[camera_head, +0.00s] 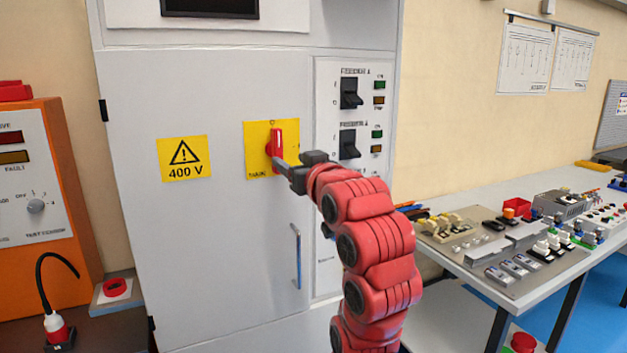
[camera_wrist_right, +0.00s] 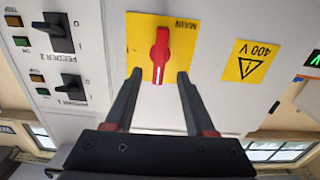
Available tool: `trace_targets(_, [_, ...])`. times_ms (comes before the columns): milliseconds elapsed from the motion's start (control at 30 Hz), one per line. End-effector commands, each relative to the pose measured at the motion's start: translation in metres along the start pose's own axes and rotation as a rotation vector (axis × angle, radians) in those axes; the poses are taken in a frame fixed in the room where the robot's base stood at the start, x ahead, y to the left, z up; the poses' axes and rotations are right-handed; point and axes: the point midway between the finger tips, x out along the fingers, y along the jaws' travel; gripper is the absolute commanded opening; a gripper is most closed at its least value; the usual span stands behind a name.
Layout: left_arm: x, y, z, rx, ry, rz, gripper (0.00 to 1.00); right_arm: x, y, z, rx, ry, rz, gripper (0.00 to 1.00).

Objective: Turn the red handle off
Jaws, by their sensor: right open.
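The red handle (camera_head: 274,146) is a rotary switch on a yellow plate (camera_head: 252,155) marked MAIN, on the grey cabinet door. It stands upright, with its long axis vertical. My right gripper (camera_head: 284,165) is in front of the plate at the handle's lower right in the head view. In the right wrist view the handle (camera_wrist_right: 160,55) shows between and just beyond the tips of my open right gripper (camera_wrist_right: 158,74), with a finger on each side. I cannot tell whether either finger touches it. My left gripper is not in view.
Feeder switches (camera_head: 349,93) sit on a panel right of the handle. A workbench (camera_head: 478,271) with parts stands at right, an orange tester (camera_head: 62,190) at left.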

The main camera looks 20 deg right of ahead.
Motion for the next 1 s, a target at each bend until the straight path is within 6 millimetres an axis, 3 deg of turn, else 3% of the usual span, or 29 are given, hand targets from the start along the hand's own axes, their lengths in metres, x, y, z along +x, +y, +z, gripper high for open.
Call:
trace_targets(167, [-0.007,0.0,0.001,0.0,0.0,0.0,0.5,-0.043,0.001,0.001,-0.001,0.007,0.003,0.55])
trace_targets(200, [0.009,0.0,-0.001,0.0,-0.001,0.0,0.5,-0.048,0.004,-0.009,0.002,0.007,0.007,0.55])
trace_targets(367, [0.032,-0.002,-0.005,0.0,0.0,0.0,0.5,-0.07,0.002,-0.006,-0.007,-0.001,0.007,0.55])
trace_targets(400, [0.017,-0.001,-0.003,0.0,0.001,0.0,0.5,-0.074,0.002,0.001,-0.006,0.008,0.006,0.55])
trace_targets(700, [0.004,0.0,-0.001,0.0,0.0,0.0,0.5,-0.094,0.001,0.0,-0.003,0.005,0.002,0.55])
trace_targets(1000, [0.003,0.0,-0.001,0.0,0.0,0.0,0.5,-0.096,0.0,0.001,0.001,-0.002,0.0,0.55])
